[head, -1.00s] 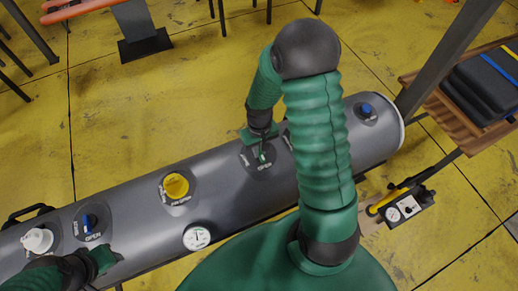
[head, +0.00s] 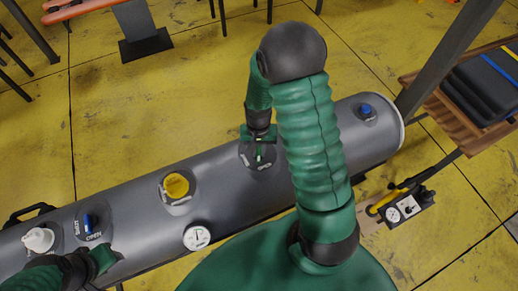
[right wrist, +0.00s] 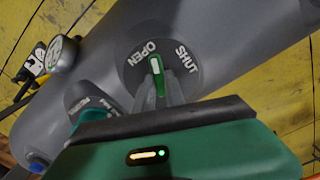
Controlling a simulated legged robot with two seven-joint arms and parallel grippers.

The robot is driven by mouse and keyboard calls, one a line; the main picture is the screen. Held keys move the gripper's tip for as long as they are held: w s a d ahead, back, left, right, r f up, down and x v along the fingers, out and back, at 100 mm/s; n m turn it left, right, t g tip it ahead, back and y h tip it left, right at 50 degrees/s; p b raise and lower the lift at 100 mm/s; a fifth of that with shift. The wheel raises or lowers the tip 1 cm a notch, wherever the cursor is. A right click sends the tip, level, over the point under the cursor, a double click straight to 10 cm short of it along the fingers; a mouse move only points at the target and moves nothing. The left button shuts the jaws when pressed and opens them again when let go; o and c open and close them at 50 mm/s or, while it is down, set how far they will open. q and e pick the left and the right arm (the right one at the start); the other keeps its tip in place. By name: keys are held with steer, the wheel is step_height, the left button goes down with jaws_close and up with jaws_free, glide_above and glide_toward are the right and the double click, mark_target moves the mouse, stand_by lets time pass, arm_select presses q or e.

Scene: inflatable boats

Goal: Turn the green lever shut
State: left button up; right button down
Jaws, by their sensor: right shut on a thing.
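The green lever (right wrist: 156,64), with a white stripe, sits on a dark round plate marked OPEN and SHUT on the grey tube. In the right wrist view its tip points between the two words, closer to OPEN. The lever also shows small in the head view (head: 259,153). My right gripper (head: 258,142) is shut on the lever; its fingers (right wrist: 160,93) hide the lower part. My left gripper (head: 108,262) is over the tube at lower left, below a blue lever (head: 87,223); its fingertips are not clear.
The tube (head: 135,197) also carries a yellow cap (head: 176,185), a white gauge (head: 197,237), a white cap (head: 38,240) and a blue knob (head: 366,109) at its right end. A wooden rack (head: 455,115) and a dark post (head: 440,60) stand at right.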

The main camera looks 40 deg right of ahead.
steer(key=m, duration=0.3)
steer(key=shift+w+p, duration=0.15)
steer(key=shift+p, duration=0.15)
steer(key=m+p, duration=0.1)
steer(key=m, duration=0.2)
steer(key=shift+w+a+r+m, duration=0.1)
steer(key=shift+m, duration=0.2)
steer(key=m+p, duration=0.1)
steer(key=m, duration=0.2)
steer(key=shift+w, duration=0.15)
steer(key=shift+w+m+p, duration=0.1)
steer(key=shift+m+p, duration=0.7)
steer(key=shift+m, duration=1)
steer(key=c, duration=1.6)
jaws_free()
steer(key=shift+o, duration=1)
